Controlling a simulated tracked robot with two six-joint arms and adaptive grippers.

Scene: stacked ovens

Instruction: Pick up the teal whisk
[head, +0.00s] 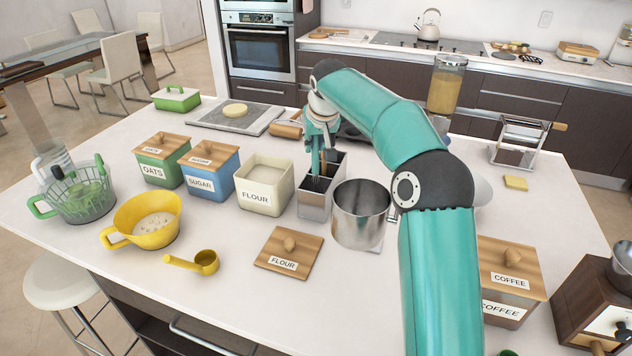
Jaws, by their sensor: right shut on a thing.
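My right gripper (318,168) points down at the mouth of a square metal holder (314,204) near the middle of the counter. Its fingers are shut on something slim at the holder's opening. I take this to be the teal whisk, but its colour blends with my teal arm, and the fingers and the holder's walls hide most of it. I cannot tell whether its lower end touches the holder's bottom. My left gripper is not in view.
A steel pot (361,214) stands right beside the holder. An open flour canister (266,184) is at its left, with the flour lid (290,245) lying in front. A yellow bowl (146,218) and yellow scoop (205,262) are at front left.

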